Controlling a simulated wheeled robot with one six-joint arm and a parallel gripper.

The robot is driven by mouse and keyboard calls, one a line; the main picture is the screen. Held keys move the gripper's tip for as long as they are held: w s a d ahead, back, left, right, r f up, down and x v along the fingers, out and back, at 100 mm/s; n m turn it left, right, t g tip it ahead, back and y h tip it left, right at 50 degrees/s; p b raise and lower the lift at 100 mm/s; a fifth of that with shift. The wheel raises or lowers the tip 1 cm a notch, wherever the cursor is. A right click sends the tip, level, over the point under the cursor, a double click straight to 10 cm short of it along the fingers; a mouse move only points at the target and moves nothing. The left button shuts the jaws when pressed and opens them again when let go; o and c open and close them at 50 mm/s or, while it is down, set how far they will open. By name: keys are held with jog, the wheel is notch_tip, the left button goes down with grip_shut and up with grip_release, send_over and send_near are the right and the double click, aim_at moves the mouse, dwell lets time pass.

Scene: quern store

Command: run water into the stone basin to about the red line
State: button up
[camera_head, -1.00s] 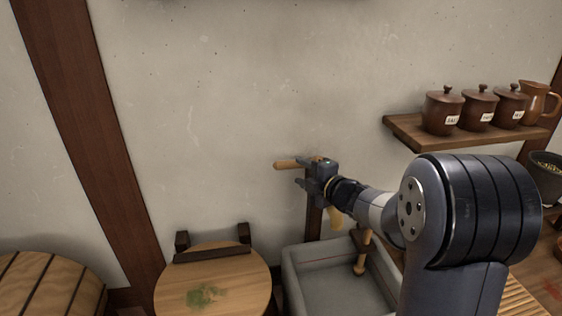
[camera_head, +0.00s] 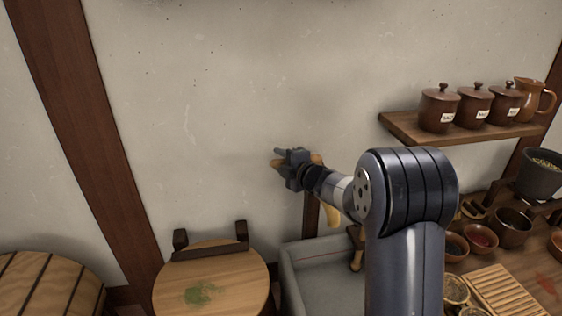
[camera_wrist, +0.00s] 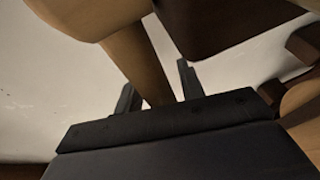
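The grey stone basin (camera_head: 288,272) stands low against the wall, with a thin red line (camera_head: 322,257) on its inner back wall. Its front right part is hidden by my arm, and I cannot make out water in it. A wooden tap on a dark post (camera_head: 310,215) stands behind it, with its pale spout (camera_head: 333,215) over the basin. My gripper (camera_head: 277,158) is up at the tap's wooden handle, which it mostly hides. In the wrist view my gripper's fingers (camera_wrist: 158,90) are apart, with a wooden piece (camera_wrist: 148,65) showing between and beyond them; contact is unclear.
A round wooden lid (camera_head: 230,285) with a green stain is left of the basin. A shelf (camera_head: 400,128) with lidded jars and a jug is at the right. Bowls (camera_head: 480,238) and a slatted board (camera_head: 505,290) crowd the lower right. The wall above is clear.

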grip_shut()
dwell(0.3)
jog(key=shift+s+d+r+n+g+y+p, duration=0.1)
jog(key=shift+s+r+n+g+y+p, duration=0.15)
jog(key=shift+n+y+p, duration=0.3)
jog(key=shift+s+g+y+p, duration=0.25)
jog(key=shift+s+g+p, duration=0.1)
jog(key=shift+p, duration=0.2)
jog(key=shift+s+d+f+n+g+y+p, duration=0.1)
jog(key=shift+s+f+n+g+y+p, duration=0.1)
jog(key=shift+s+n+g+y, duration=0.3)
jog(key=shift+s+f+n+g+y+p, duration=0.15)
jog(key=shift+s+n+g+y, duration=0.1)
jog(key=shift+n+g+y, duration=0.25)
jog(key=shift+r, duration=0.1)
